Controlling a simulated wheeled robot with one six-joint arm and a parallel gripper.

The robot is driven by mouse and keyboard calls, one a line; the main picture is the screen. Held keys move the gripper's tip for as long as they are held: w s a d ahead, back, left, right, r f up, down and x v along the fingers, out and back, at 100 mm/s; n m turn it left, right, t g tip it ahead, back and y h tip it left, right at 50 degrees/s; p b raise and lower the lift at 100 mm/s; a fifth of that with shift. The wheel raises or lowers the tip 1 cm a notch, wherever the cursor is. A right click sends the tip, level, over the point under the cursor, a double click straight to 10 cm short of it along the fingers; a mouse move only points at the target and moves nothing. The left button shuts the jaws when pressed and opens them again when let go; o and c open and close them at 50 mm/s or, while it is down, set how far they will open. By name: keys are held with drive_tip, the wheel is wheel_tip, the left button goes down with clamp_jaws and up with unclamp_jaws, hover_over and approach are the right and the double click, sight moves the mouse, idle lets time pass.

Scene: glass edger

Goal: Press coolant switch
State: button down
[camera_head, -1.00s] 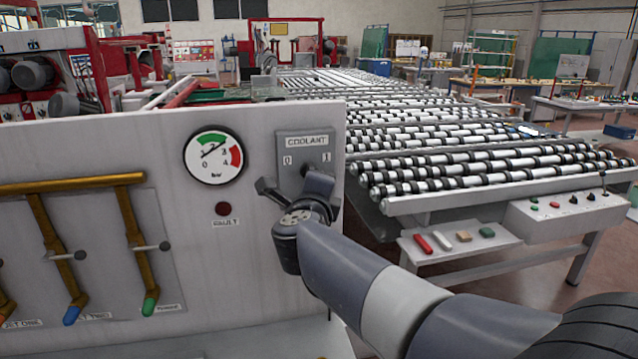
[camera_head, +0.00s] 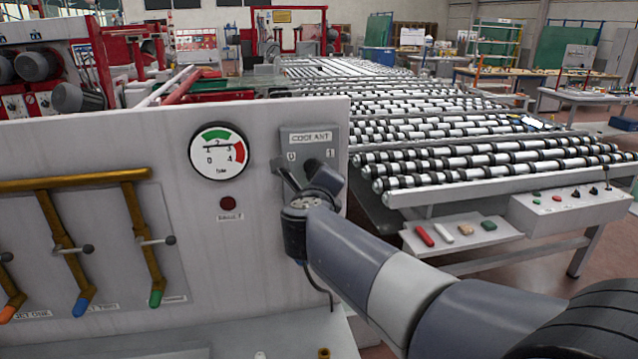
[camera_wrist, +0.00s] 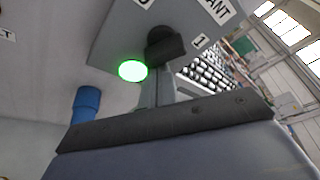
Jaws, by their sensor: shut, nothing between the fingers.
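The grey coolant box (camera_head: 296,142), with the label COOLANT and the marks 0 and 1, is fixed at the right end of the pale panel. Its dark knob (camera_head: 312,165) is partly covered by my wrist in the head view. The knob also shows in the wrist view (camera_wrist: 165,43), just ahead of my gripper (camera_wrist: 156,92). My gripper is shut and empty, close below the knob. I cannot tell whether it touches. A bright green round lamp (camera_wrist: 132,71) glows beside the knob in the wrist view; the head view does not show it.
A pressure gauge (camera_head: 218,151) and dark red lamp (camera_head: 228,203) sit left of the box. Brass pipes with levers (camera_head: 146,225) are farther left. A blue cylinder (camera_wrist: 86,104) is near my gripper. A roller conveyor (camera_head: 480,168) and control box (camera_head: 570,204) stand right.

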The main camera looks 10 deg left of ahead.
drive_tip(key=s+d+b, duration=0.2)
drive_tip(key=s+d, duration=0.2)
drive_tip(key=s, duration=0.4)
drive_tip(key=shift+s+d+f, duration=0.15)
drive_tip(key=shift+d, duration=0.2)
